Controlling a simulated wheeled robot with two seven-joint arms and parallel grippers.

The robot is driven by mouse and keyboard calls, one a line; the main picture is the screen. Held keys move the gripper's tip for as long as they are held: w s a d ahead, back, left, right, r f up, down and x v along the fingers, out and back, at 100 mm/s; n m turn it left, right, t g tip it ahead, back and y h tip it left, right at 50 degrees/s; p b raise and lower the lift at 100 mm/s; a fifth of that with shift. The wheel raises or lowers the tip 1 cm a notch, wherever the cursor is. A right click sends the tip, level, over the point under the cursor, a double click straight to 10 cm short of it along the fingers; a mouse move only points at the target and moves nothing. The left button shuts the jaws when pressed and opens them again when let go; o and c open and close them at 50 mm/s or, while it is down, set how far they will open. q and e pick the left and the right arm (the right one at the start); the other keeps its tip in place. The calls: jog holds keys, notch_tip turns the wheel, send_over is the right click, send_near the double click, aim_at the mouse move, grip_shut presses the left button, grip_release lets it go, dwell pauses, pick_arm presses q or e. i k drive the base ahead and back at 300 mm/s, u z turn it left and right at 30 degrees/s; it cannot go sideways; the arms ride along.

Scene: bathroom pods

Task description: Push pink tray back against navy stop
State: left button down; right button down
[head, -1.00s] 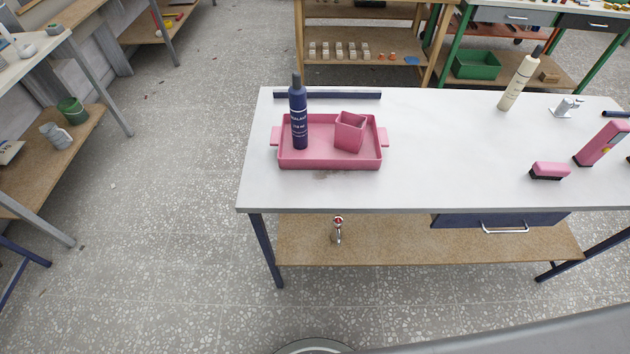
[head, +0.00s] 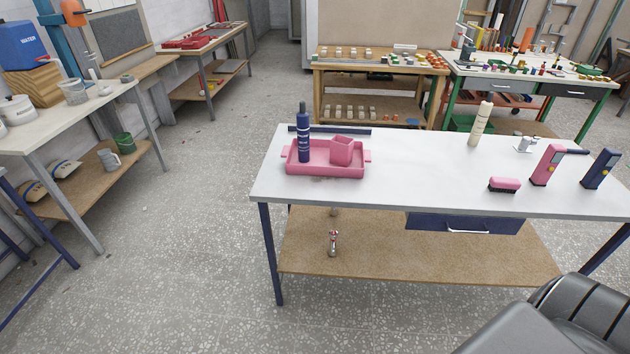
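The pink tray (head: 324,171) sits on the left part of the white table, with a handle tab at each side. A dark navy bottle (head: 304,140) and a pink cup (head: 341,151) stand in it. The navy stop (head: 354,131) is a long low bar on the table behind the tray. A strip of white tabletop shows between the tray's back and the bar, so they look apart. Neither gripper is in view.
The white table (head: 420,185) also holds a cream bottle (head: 480,123), a pink brush (head: 504,184), a pink device (head: 547,165) and a navy device (head: 600,169) to the right. The tabletop right of the tray is clear. Open floor lies left of the table.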

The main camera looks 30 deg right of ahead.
aim_at(319, 164)
jog(key=u, duration=0.5)
jog(key=i, duration=1.2)
jog(key=z, duration=0.45)
